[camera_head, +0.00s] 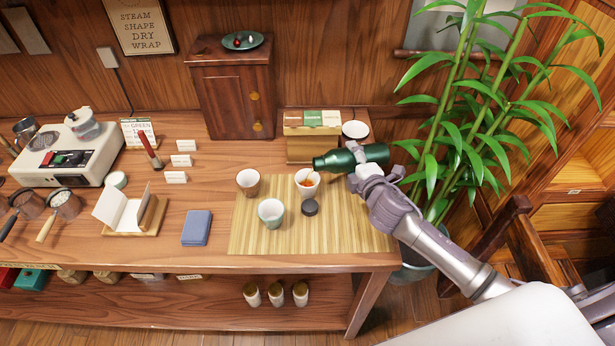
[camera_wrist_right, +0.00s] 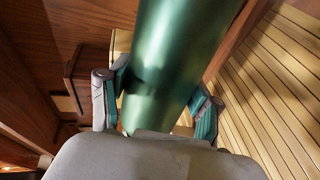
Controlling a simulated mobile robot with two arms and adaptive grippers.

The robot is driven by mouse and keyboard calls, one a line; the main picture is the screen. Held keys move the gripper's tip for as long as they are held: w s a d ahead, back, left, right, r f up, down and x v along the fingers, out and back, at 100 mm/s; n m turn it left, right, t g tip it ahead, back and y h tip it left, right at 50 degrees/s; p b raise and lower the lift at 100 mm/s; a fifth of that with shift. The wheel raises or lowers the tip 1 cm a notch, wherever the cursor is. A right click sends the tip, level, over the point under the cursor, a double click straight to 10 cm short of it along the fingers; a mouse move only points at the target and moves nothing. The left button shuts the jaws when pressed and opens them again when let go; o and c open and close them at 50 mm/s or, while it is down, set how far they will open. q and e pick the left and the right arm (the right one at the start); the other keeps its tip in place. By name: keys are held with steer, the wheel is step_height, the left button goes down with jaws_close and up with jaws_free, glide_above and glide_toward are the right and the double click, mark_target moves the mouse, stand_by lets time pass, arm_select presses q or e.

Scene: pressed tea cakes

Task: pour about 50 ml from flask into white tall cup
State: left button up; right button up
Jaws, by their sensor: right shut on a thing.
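The green flask (camera_head: 336,160) lies nearly level above the right part of the bamboo mat, its mouth pointing left. My right gripper (camera_head: 358,165) is shut around its body; in the right wrist view the flask (camera_wrist_right: 180,55) sits between the two fingers (camera_wrist_right: 158,98). The white tall cup (camera_head: 308,190) stands upright on the mat, just below and left of the flask's mouth. Something orange-brown shows inside its rim; I cannot tell its level or whether liquid is falling. A dark round cap (camera_head: 310,207) lies in front of it. My left gripper is out of view.
A brown cup (camera_head: 248,182) and a pale green cup (camera_head: 271,213) stand left of the white cup on the bamboo mat (camera_head: 345,235). A leafy plant (camera_head: 455,130) is close on the right.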

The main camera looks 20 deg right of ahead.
steer(key=f+b, duration=0.1)
steer(key=f+m+b, duration=0.1)
steer(key=b, duration=0.1)
steer(key=f+m+b, duration=0.1)
steer(key=shift+d+y, duration=0.3)
steer(key=shift+y, duration=0.1)
steer(key=shift+d+f+b, duration=0.1)
steer(key=shift+d+b, duration=0.05)
steer(key=shift+b, duration=0.35)
steer(key=shift+r+m+p, duration=0.55)
steer(key=shift+m+p, duration=0.05)
steer(key=shift+p, duration=0.05)
steer(key=shift+a+r+m+y, duration=0.25)
steer(key=shift+r+m+y, duration=0.05)
steer(key=shift+m+y, duration=0.1)
steer(key=shift+a+r+m+p, duration=0.15)
steer(key=shift+m+p, duration=0.15)
steer(key=shift+p, duration=0.1)
steer(key=shift+t, duration=0.3)
